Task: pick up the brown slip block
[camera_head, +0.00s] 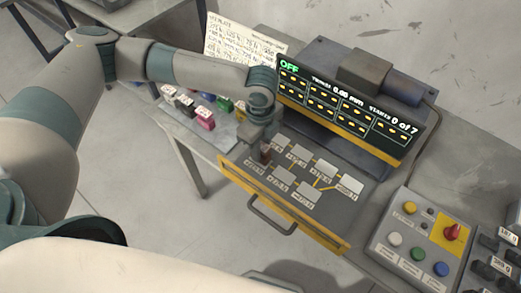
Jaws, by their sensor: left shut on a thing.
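My left gripper (262,146) reaches in over the left end of the grey drawer tray with its fingers pointing down. It is shut on a small brown block (266,154), which shows just below the fingers at the near-left part of the tray. I cannot tell whether the block touches the tray. The fingers and wrist hide part of it. My right gripper is not in view.
The pulled-out tray has a yellow front edge (285,213) and several pale labelled pads. Coloured blocks stand on the bench to the left, including a pink one (205,121). A display (335,105) reads OFF. A button panel (418,238) is at right.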

